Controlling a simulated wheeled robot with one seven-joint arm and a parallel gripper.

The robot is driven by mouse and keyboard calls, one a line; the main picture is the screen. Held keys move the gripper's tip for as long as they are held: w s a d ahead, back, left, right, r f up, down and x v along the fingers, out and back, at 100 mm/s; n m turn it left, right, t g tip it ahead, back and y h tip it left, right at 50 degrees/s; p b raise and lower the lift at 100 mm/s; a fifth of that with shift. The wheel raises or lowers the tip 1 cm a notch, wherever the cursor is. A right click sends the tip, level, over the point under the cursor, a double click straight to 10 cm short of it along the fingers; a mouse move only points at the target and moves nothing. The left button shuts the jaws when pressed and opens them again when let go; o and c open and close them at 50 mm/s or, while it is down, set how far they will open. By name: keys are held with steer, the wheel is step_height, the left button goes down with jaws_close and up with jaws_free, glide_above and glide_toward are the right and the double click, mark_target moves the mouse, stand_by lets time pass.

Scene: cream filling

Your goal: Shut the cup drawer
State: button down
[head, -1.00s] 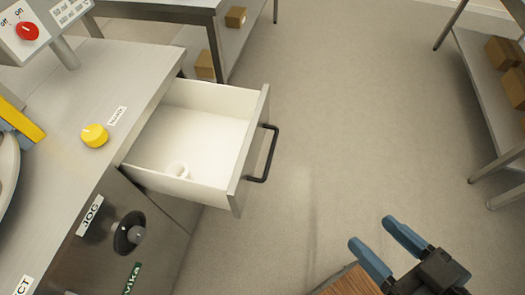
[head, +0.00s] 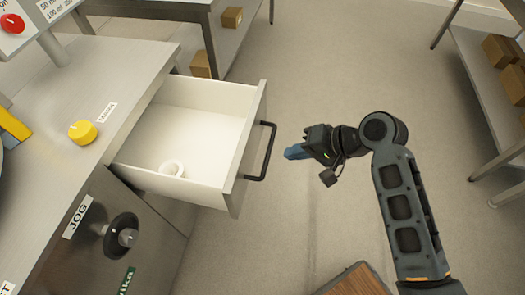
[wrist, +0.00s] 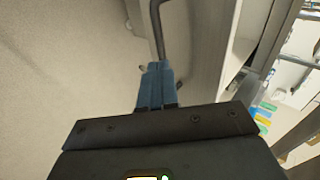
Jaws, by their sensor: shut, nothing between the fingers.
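The cup drawer (head: 190,125) is pulled out from the steel counter, with a white inside and a grey front panel. In the wrist view the fingertips (wrist: 156,68) appear close to the handle; contact cannot be told.
The counter (head: 110,75) carries a yellow knob (head: 82,132), and a black jog knob (head: 121,238) is on its front. A shelf with boxes (head: 505,65) stands at right. A wooden surface (head: 355,280) is at bottom. The floor between is clear.

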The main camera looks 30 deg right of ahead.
steer(key=shift+g+y, duration=0.3)
steer(key=shift+y, duration=0.2)
steer(key=w+a+f, duration=0.1)
steer(key=w, duration=0.1)
steer(key=w+a+f, duration=0.3)
steer(key=w+f, duration=0.1)
steer(key=w, duration=0.1)
steer(key=shift+w+a+b, duration=0.1)
steer(key=shift+a+b, duration=0.2)
steer(key=shift+a, duration=0.1)
steer(key=shift+w, duration=0.1)
steer(key=w+a+b, duration=0.2)
steer(key=w+a, duration=1.6)
steer(key=shift+w+a+b, duration=0.3)
steer(key=shift+a+b, duration=0.1)
steer(key=shift+w+a+r, duration=0.2)
steer(key=shift+w+a, duration=0.05)
steer(key=shift+a, duration=0.05)
